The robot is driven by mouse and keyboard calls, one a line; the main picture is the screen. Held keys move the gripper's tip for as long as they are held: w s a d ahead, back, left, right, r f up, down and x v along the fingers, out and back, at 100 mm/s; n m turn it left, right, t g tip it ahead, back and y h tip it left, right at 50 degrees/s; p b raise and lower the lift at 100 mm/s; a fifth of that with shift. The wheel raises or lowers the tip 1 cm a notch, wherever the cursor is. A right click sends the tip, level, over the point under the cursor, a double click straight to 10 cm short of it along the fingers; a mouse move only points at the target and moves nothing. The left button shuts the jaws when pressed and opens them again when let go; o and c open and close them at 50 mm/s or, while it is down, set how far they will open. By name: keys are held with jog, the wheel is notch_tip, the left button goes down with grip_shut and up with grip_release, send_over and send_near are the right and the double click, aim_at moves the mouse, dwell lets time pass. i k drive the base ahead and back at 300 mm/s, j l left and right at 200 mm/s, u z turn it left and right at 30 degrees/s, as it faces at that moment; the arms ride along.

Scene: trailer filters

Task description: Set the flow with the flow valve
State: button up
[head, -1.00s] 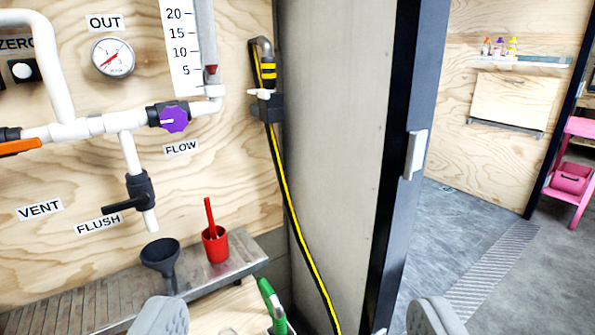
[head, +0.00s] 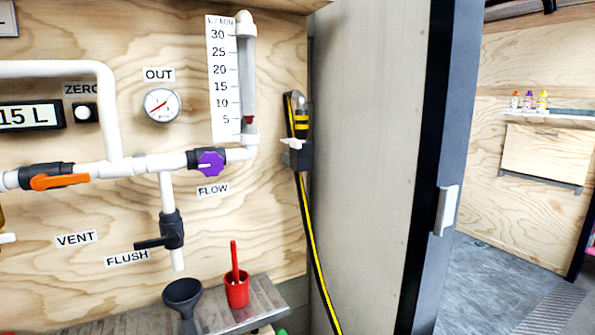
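The flow valve (head: 210,162) is a purple knob with a pale pointer mark, set in the white pipe above the FLOW label (head: 213,189). A flow meter tube (head: 248,75) stands upright above the pipe's right end. Its scale (head: 223,80) reads from 5 to 30, and a red float (head: 249,122) sits at the bottom, around or below 5. My gripper is outside the picture, so nothing of it touches the knob here.
The OUT gauge (head: 161,105), orange-handled valve (head: 58,181) and black FLUSH valve (head: 170,232) are nearby. A funnel (head: 183,293) and red cup (head: 237,287) stand on the shelf below. A striped hose (head: 311,240) hangs right, beside the open door (head: 440,170).

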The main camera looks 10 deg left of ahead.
aim_at(211, 164)
jog(key=i+l+u, duration=0.1)
jog(key=i+l, duration=0.65)
jog(key=l, duration=0.15)
